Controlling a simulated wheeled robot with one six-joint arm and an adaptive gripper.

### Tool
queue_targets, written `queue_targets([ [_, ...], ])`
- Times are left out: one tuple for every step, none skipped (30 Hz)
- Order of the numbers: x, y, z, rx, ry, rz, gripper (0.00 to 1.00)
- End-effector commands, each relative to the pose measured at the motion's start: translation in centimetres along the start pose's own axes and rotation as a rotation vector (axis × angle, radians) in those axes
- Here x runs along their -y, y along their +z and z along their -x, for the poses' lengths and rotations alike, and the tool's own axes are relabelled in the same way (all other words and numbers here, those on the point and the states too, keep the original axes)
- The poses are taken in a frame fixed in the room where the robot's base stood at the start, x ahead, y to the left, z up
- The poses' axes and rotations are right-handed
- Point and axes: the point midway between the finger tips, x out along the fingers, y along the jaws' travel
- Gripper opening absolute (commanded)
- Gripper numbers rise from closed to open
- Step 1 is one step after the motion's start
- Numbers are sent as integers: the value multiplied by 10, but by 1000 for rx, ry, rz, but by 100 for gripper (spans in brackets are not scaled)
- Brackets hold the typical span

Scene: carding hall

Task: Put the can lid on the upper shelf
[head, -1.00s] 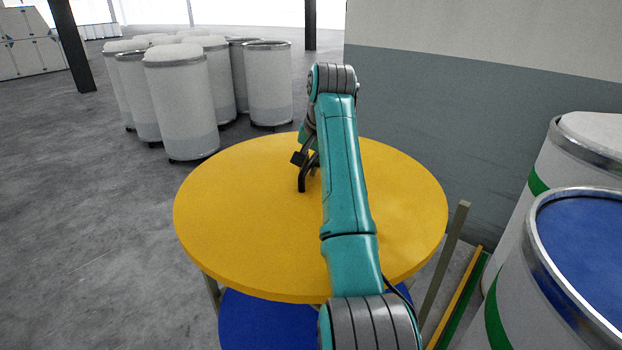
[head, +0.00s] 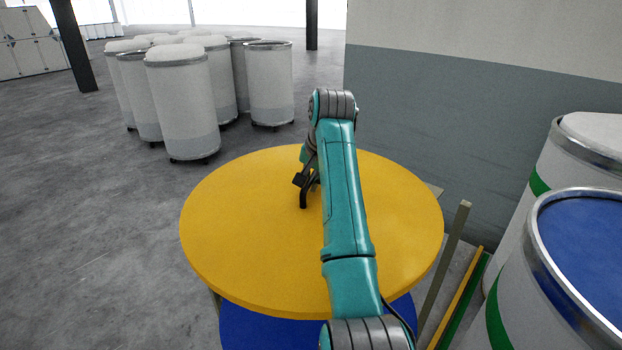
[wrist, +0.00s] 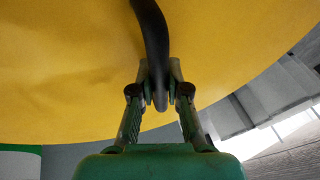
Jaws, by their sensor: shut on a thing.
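The can lid (head: 245,235) is a large yellow disc with a black bar handle (head: 304,201). My gripper (head: 307,180) is shut on that handle, left of my teal forearm. In the wrist view, the fingertips (wrist: 160,82) close on the black handle (wrist: 150,28), with the yellow lid (wrist: 60,70) filling the background. The lid looks about level. The shelf is mostly hidden under it; a grey post (head: 450,255) stands at its right. I cannot tell whether the lid touches the shelf.
A blue round surface (head: 255,332) shows below the lid's near edge. White cans stand close at the right, one with a blue top (head: 588,245). Yellow and green edges (head: 460,300) lie beside the post. A wall (head: 430,130) is behind; several white cans (head: 180,105) stand back left.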

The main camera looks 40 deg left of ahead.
Motion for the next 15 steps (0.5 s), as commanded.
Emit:
queue_targets([
  [0, 0, 0, -2, -1, 0, 0],
  [0, 0, -1, -2, -1, 0, 0],
  [0, 0, -2, -2, -1, 0, 0],
  [0, 0, -2, -2, -1, 0, 0],
  [0, 0, -2, -2, -1, 0, 0],
  [0, 0, -2, -2, -1, 0, 0],
  [-1, 1, -3, 0, 0, 0, 20],
  [-1, 1, -3, 0, 0, 0, 27],
  [-1, 1, -3, 0, 0, 0, 37],
  [-1, 1, -3, 0, 0, 0, 40],
  [-1, 1, -3, 0, 0, 0, 40],
  [-1, 1, -3, 0, 0, 0, 40],
  [-1, 1, -3, 0, 0, 0, 40],
  [-1, 1, -3, 0, 0, 0, 40],
  [-1, 1, -3, 0, 0, 0, 40],
])
